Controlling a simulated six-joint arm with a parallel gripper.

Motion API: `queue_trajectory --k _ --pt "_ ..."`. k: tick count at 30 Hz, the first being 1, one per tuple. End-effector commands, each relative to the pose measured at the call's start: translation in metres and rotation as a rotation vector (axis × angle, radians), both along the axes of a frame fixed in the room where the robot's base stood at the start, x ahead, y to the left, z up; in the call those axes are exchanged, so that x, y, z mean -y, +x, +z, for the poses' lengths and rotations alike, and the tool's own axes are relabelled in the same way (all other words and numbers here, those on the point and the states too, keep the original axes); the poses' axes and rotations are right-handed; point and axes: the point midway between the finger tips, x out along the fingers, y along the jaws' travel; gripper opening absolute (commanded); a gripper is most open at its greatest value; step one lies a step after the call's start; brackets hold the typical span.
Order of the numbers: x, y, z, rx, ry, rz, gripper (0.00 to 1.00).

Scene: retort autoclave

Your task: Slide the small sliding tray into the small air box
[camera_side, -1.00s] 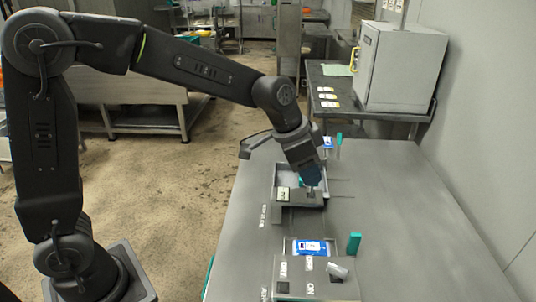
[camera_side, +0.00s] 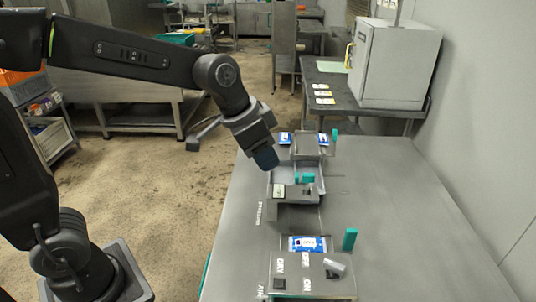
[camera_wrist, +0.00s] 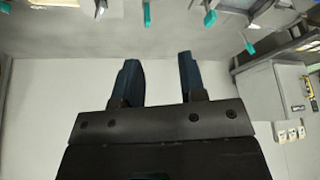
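My gripper (camera_side: 266,160) is raised above the left edge of the grey table, left of the middle unit. In the wrist view its two dark blue fingers (camera_wrist: 160,68) stand apart with nothing between them. The front grey box (camera_side: 312,286) carries DRY, OFF and ON labels and a partly cut-off label that seems to read AIR. Behind it a shallow tray (camera_side: 291,243) holds a blue-and-white pack, with a green upright handle (camera_side: 350,239) at its right. I cannot tell which unit is the small air box or which tray is the small one.
The middle unit (camera_side: 295,197) has an open grey compartment with a green piece (camera_side: 305,178) in it. Another grey unit (camera_side: 307,146) with blue-and-white packs stands behind. A large grey cabinet (camera_side: 398,65) is on the back table. The table's right side is clear.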

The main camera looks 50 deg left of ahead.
Motion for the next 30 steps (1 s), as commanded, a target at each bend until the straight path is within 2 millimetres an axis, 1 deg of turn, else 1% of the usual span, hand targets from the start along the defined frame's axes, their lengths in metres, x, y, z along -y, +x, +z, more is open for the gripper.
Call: queue_trajectory --k 1,5,7,10,11,12,17,18,21,25,27,30 --pt "0.0 0.0 0.0 0.0 0.0 0.0 0.33" --pt "0.001 0.002 -0.001 -0.004 -0.001 -0.003 0.21" --pt "0.002 0.008 -0.003 -0.018 -0.005 -0.016 0.14" --pt "0.007 0.028 -0.01 -0.061 -0.021 -0.06 0.04" --pt "0.009 0.036 -0.014 -0.079 -0.028 -0.08 0.01" --pt "0.011 0.048 -0.02 -0.104 -0.041 -0.111 0.0" --pt "0.023 0.099 -0.05 -0.191 -0.119 -0.251 0.0" --pt "0.026 0.111 -0.059 -0.207 -0.144 -0.289 0.0" --pt "0.031 0.139 -0.085 -0.237 -0.21 -0.378 0.0" --pt "0.036 0.166 -0.116 -0.251 -0.293 -0.479 0.0" --pt "0.037 0.176 -0.129 -0.252 -0.329 -0.519 0.0" --pt "0.038 0.184 -0.141 -0.247 -0.365 -0.559 0.0"
